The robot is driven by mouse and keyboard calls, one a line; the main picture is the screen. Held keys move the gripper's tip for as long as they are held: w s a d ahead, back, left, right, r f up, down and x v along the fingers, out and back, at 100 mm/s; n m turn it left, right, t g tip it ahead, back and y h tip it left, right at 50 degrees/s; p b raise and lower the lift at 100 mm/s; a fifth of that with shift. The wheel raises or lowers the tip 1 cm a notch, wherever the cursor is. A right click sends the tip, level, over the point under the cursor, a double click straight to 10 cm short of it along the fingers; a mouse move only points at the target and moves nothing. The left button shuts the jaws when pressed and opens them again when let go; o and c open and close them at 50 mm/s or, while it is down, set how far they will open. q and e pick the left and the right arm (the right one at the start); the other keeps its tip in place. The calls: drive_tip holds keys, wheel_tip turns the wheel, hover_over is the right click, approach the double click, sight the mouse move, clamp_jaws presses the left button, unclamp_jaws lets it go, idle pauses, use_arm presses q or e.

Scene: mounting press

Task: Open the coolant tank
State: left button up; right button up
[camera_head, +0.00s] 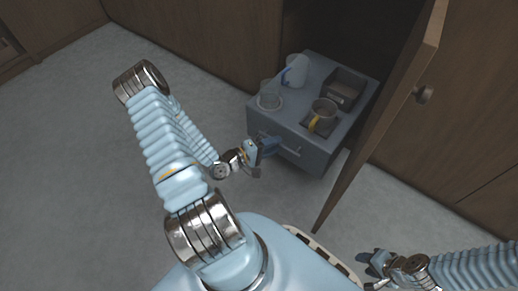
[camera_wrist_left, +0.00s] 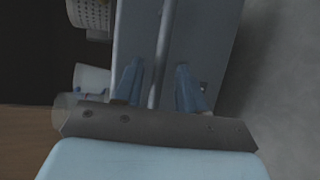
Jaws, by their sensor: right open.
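A grey box-shaped unit (camera_head: 316,152) stands inside an open wooden cabinet, with a thin bar handle (camera_head: 290,152) on its front. No other thing in view looks like a coolant tank. My left gripper (camera_head: 268,146) is at this front, by the handle's left end. In the left wrist view the two blue fingers of the gripper (camera_wrist_left: 159,68) are apart, with the handle bar (camera_wrist_left: 162,50) running between them. Gaps show on both sides of the bar. My right gripper (camera_head: 370,262) is open and empty at the lower right, away from the unit.
On the unit's top stand a clear glass (camera_head: 269,97), a white and blue mug (camera_head: 296,70), a mug with a yellow handle (camera_head: 323,112) and a dark open box (camera_head: 344,90). The open wooden door (camera_head: 385,115) stands right of the unit. Floor at left is clear.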

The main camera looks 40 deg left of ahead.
use_arm(q)
drive_tip(key=p+v, duration=0.1)
drive_tip(key=v, duration=1.1)
drive_tip(key=shift+s, duration=0.4)
use_arm(e)
drive_tip(key=shift+r, duration=0.9)
use_arm(q)
drive_tip(key=shift+a+r, duration=0.1)
